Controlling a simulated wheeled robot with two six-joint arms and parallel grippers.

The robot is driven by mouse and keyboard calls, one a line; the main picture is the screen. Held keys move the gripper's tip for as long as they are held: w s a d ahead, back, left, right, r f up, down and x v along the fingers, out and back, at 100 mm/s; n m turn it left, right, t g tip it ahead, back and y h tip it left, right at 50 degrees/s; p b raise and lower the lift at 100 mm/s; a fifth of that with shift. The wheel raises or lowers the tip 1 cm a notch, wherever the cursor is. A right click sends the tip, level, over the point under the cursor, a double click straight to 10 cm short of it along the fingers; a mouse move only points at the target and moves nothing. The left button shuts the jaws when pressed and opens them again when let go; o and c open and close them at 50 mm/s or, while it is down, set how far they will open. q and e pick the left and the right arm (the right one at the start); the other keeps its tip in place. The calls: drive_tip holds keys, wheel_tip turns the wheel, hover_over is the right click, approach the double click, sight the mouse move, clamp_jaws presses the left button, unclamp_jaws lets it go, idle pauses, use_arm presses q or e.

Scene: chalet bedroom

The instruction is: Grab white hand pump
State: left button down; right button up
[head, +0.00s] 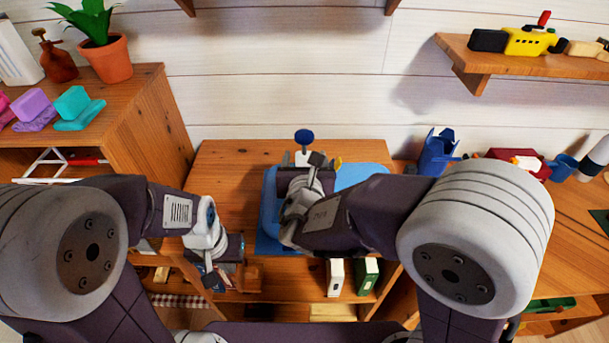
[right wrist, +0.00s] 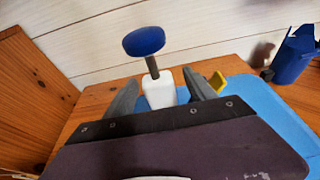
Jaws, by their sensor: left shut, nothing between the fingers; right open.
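The white hand pump (head: 303,157) stands at the back of the wooden desk, with a blue round knob on a thin grey rod. It also shows in the right wrist view (right wrist: 160,92), its white body between the two grey fingers. My right gripper (head: 309,163) is open, with one finger on each side of the white body; I cannot tell whether either touches it. The lower part of the pump is hidden by my gripper. My left gripper (head: 213,277) is shut and empty, low at the desk's left front, away from the pump.
A blue tray (right wrist: 258,95) lies under and beside the pump. A yellow piece (right wrist: 218,82) is just right of my right gripper. A blue holder (head: 438,153) stands to the right. A wooden cabinet (head: 150,125) rises on the left, and the plank wall is close behind.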

drive_tip(key=x, duration=0.2)
drive_tip(key=shift+w+f, duration=0.1)
drive_tip(key=shift+w, duration=0.3)
drive_tip(key=shift+w+a+f, duration=0.1)
drive_tip(key=shift+w+f, duration=0.1)
drive_tip(key=shift+w, duration=0.2)
drive_tip(key=shift+s+r, duration=0.1)
drive_tip(key=shift+s, duration=0.05)
drive_tip(key=c, duration=0.5)
clamp_jaws()
drive_tip(key=shift+r, duration=0.15)
wheel_tip(320, 180, up, 10)
drive_tip(key=p, duration=0.2)
drive_tip(key=shift+p, duration=0.4)
